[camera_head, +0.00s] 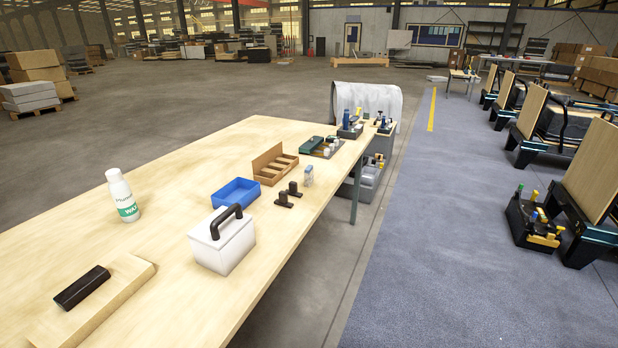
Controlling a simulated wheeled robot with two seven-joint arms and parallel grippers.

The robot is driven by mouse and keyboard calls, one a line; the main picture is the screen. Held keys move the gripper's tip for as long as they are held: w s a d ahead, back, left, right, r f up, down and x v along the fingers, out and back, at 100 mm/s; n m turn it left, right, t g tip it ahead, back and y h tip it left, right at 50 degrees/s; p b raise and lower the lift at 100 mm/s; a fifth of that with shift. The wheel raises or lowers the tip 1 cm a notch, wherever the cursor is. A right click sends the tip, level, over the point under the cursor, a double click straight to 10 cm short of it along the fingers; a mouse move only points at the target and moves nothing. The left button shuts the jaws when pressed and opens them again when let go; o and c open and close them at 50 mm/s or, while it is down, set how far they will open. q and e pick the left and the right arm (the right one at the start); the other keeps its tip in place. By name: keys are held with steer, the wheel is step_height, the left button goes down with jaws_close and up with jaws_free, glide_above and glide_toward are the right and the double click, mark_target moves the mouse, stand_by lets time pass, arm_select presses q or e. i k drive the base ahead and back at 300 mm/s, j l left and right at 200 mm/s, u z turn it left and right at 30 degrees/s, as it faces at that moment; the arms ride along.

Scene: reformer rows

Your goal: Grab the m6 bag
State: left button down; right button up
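A small clear, bluish packet (308,176) stands near the right edge of the wooden table (160,170), beside the two black clamp-like pieces (288,194). It looks like a small bag, but it is too small to read any label, so I cannot tell if it is the m6 bag. An open blue tray (236,182) and a brown divided box (268,178) are close to it on the left. Neither of my grippers is in view.
A white box with a black handle (222,246), a white bottle (122,196) and a black block (82,287) on a wooden board stand nearer. A tool tray (320,147) lies farther back.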

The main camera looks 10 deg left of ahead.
mark_target(308, 172)
steer(key=i+l, duration=0.5)
steer(key=i, duration=0.15)
steer(key=i+l, duration=0.5)
steer(key=i, duration=0.15)
